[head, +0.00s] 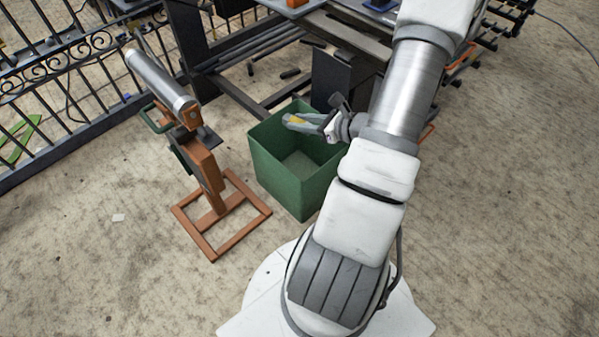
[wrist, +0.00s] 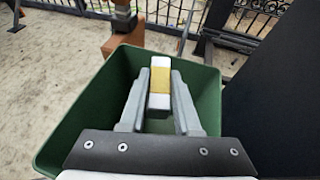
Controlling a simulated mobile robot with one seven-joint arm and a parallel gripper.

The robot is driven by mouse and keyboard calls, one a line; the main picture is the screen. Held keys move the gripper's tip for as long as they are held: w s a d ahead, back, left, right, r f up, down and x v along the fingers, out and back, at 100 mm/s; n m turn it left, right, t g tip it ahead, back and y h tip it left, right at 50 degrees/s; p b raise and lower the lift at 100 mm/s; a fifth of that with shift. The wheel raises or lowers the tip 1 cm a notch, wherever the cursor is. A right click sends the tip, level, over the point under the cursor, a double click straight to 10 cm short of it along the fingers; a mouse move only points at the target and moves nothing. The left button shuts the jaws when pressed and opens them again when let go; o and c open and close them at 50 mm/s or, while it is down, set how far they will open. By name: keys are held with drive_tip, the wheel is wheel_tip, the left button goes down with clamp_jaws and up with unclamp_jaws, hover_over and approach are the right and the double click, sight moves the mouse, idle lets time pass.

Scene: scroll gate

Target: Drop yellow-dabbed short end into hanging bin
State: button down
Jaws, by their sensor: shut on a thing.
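My gripper (head: 305,122) is shut on a short end (wrist: 159,82), a small pale bar with a yellow dab around its middle. In the wrist view the bar sits between the two grey fingers. The bin also shows in the wrist view (wrist: 75,125) around the fingers. The part of the bin's floor that shows in the head view looks empty.
An orange-brown stand (head: 205,175) with a metal roller (head: 160,80) is left of the bin. A dark workbench with bars (head: 345,45) is behind it. A black iron fence (head: 60,75) is at the far left.

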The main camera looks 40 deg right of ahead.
drive_tip(key=shift+f+b, duration=0.3)
drive_tip(key=shift+f, duration=0.5)
drive_tip(key=c, duration=0.5)
unclamp_jaws()
drive_tip(key=shift+c, duration=0.2)
drive_tip(key=p+v, duration=0.4)
drive_tip(key=v, duration=1.3)
drive_tip(key=shift+s+p, duration=0.25)
drive_tip(key=shift+p, duration=0.1)
